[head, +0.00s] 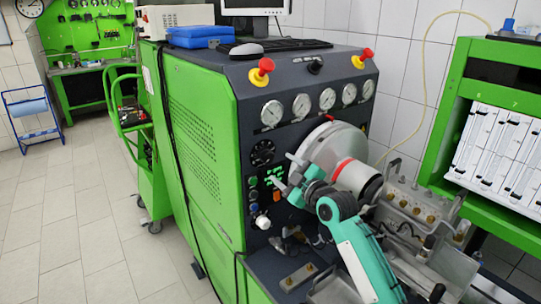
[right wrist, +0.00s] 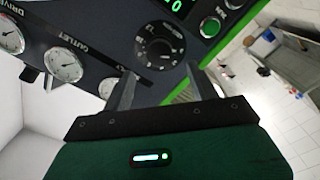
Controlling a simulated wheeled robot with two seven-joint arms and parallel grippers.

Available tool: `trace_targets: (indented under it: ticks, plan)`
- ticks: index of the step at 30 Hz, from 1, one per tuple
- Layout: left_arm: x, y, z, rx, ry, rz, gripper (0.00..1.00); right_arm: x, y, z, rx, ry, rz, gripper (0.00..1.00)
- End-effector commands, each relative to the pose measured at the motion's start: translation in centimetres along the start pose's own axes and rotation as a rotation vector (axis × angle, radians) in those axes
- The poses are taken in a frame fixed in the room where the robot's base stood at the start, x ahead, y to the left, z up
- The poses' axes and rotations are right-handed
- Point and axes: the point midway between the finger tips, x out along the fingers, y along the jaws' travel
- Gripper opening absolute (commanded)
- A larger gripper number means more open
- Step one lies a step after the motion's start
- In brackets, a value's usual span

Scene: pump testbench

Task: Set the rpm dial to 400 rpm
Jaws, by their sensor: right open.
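The rpm dial is a round black knob (head: 262,153) with a pale scale, on the dark front panel of the green test bench (head: 200,140). In the right wrist view the dial (right wrist: 160,45) lies just beyond my fingertips, roughly centred between them. My right gripper (head: 283,172) is in front of the panel, just below and right of the dial in the head view. Its two grey fingers (right wrist: 160,70) are apart with nothing between them, and they do not appear to touch the dial. The dial's setting is too small to read. My left gripper is not in view.
Gauges (head: 271,113) line the panel above the dial. A green digital display (head: 274,174) and buttons sit below it. Red emergency knobs (head: 261,70) stand on top. A large round silver housing (head: 335,145) is close to the right of my gripper.

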Motion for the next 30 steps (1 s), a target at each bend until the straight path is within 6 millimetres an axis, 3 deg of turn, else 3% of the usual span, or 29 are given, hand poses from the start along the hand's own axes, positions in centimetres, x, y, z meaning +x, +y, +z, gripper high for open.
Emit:
trace_targets:
  ticks: [9,18,28,30]
  plan:
    - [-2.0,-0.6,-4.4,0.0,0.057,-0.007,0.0,4.9,0.1,-0.2,0.002,0.0,-0.002,0.59]
    - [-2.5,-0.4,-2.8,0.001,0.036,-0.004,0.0,7.0,0.0,-0.1,0.0,0.001,-0.001,0.59]
    - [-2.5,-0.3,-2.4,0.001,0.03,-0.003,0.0,7.2,0.0,0.0,0.0,0.001,0.0,0.59]
    - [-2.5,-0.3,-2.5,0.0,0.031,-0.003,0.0,7.2,0.0,0.0,0.0,0.001,0.0,0.46]
